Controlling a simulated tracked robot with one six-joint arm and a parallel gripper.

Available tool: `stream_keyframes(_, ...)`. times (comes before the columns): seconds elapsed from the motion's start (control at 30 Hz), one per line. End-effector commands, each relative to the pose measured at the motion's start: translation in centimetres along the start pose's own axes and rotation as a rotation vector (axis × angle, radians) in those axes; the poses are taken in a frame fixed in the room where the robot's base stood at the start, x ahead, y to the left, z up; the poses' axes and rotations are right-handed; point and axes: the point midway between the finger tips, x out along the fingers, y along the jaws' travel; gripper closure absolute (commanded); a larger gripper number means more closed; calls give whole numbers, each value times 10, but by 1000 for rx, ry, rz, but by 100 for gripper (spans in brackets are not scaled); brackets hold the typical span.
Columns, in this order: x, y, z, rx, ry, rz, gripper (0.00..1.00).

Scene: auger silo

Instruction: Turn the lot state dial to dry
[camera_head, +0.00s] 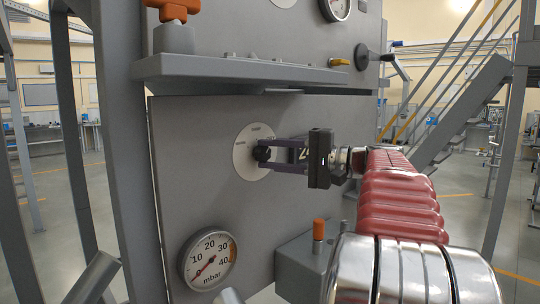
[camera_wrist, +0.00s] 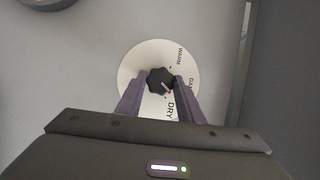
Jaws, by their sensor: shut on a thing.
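The lot state dial is a round white plate (camera_head: 243,160) on a grey panel, with a small black knob (camera_head: 261,153) at its centre. In the wrist view the dial plate (camera_wrist: 133,62) shows the words WARM, a partly hidden DA..., and DRY. The black knob (camera_wrist: 159,79) has a pale pointer line that slants to the lower right, towards the start of DRY. My gripper (camera_head: 268,153) reaches in from the right and is shut on the knob. In the wrist view my gripper (camera_wrist: 160,86) has one purple finger on each side of the knob.
A pressure gauge marked mbar (camera_head: 209,257) is below left of the dial. A grey ledge (camera_head: 240,72) juts out above it. An orange-topped post (camera_head: 319,230) stands on a grey box below right. A black-knobbed lever (camera_head: 363,57) is at upper right.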

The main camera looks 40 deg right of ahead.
Motion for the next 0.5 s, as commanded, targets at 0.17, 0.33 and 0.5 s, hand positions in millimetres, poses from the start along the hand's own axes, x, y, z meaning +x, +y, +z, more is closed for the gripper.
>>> stream_keyframes(0.17, -1, 5, -2, 150, 6, -57, 88)
stream_keyframes(0.33, -1, 6, -2, 264, 7, -103, 88)
stream_keyframes(0.5, -1, 7, -2, 340, 7, -134, 88)
